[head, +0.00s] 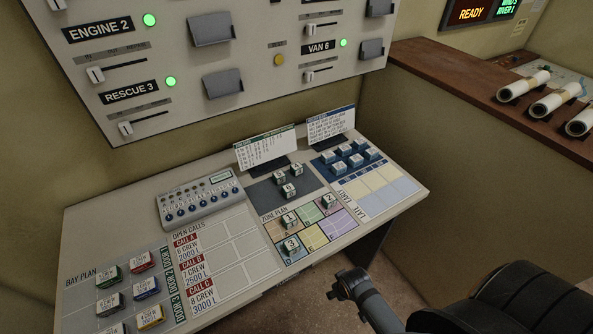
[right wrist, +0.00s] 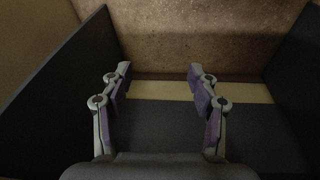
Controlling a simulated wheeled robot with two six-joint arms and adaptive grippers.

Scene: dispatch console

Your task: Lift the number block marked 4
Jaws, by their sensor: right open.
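Several small pale number blocks stand on the sloping console desk in the head view. Three of them sit on a dark grey pad: the left block (head: 278,177), the back right block (head: 296,170) and the front block (head: 289,190). Three more stand on the coloured zone plan (head: 315,239). Their digits are too small to read surely, so I cannot tell which is the 4. My right gripper (right wrist: 159,80) is open and empty in the right wrist view, apart from any block. My left gripper is not in view.
Blue blocks (head: 350,156) stand at the desk's right. Two cards, a keypad unit (head: 198,199) and coloured bay blocks (head: 140,261) are also on the desk. A switch panel (head: 230,45) hangs above. Right, a brown-topped counter (head: 470,88) holds paper rolls. Dark panels flank my right gripper.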

